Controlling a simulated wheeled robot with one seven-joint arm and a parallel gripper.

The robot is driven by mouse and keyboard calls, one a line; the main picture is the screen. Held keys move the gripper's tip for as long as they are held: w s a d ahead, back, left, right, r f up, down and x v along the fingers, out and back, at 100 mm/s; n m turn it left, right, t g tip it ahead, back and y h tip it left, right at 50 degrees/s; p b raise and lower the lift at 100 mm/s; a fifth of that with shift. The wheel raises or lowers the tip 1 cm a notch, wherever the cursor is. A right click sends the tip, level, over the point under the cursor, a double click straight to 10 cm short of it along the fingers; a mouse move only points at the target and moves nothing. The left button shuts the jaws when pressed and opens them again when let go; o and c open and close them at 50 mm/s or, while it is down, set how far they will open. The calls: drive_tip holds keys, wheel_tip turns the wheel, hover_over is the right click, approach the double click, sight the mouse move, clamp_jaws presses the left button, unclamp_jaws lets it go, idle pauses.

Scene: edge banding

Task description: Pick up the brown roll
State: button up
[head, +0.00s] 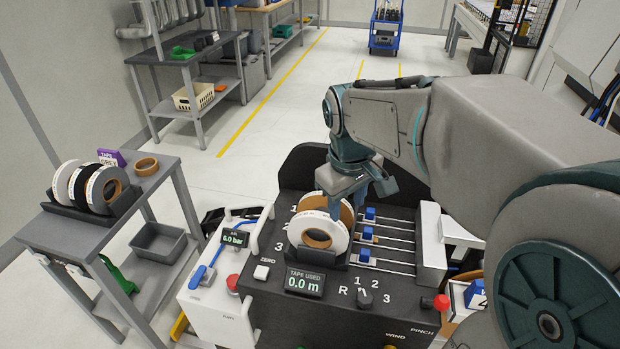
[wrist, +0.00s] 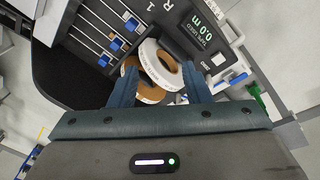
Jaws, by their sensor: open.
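In the wrist view, the fingers (wrist: 160,72) straddle the rolls, one finger on each side, and the white roll (wrist: 161,63) lies between the tips. The brown roll (wrist: 131,64) shows partly behind it. I cannot tell whether a finger touches a roll. The brown roll's lower part is hidden.
Blue sliders (head: 367,235) on rails sit right of the rolls. A tape display (head: 304,282) is in front. A grey cart (head: 90,205) at left holds white and black rolls (head: 88,187) and a small flat brown ring (head: 146,166). The floor behind is mostly clear.

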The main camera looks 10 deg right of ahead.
drive_tip(key=w+f+n+g, duration=0.3)
drive_tip(key=w+n, duration=0.5)
drive_tip(key=w, duration=1.2)
drive_tip(key=shift+t, duration=0.4)
drive_tip(key=f, duration=0.5)
drive_tip(key=f+p, duration=0.1)
drive_tip(key=f, duration=0.3)
drive_tip(key=f+p, duration=0.1)
drive_tip(key=f, duration=0.4)
drive_tip(key=shift+s+d+f, duration=0.3)
drive_tip(key=shift+s, duration=0.05)
clamp_jaws()
